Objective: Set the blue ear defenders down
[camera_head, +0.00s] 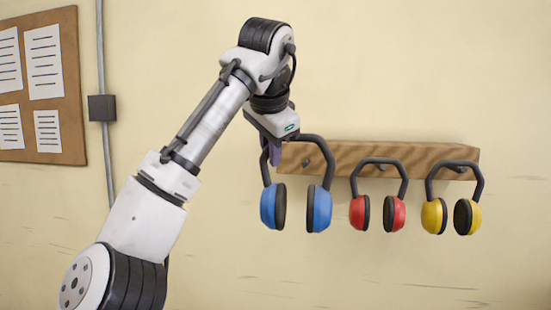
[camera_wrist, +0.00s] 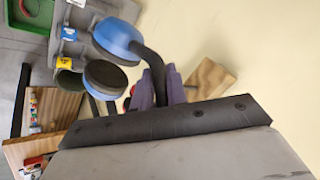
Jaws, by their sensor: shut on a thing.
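The blue ear defenders (camera_head: 319,207) hang with their cups down from a black headband, in front of the left end of the wooden peg rail (camera_head: 430,152). My gripper (camera_head: 274,152) is at the left part of the headband, its fingers partly hidden. In the wrist view the purple fingers (camera_wrist: 160,88) are shut on the black band, with the blue cups (camera_wrist: 118,36) beyond. The headband's top is above the rail's upper edge. A peg (camera_head: 305,163) shows inside the band's arch, below its top; I cannot tell whether they touch.
Red ear defenders (camera_head: 397,213) and yellow ear defenders (camera_head: 433,216) hang from the rail's other pegs, to the right. A notice board (camera_head: 69,100) is on the wall at left. The wrist view shows a green tray (camera_wrist: 28,38), grey holder and wooden surface (camera_wrist: 60,108) below.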

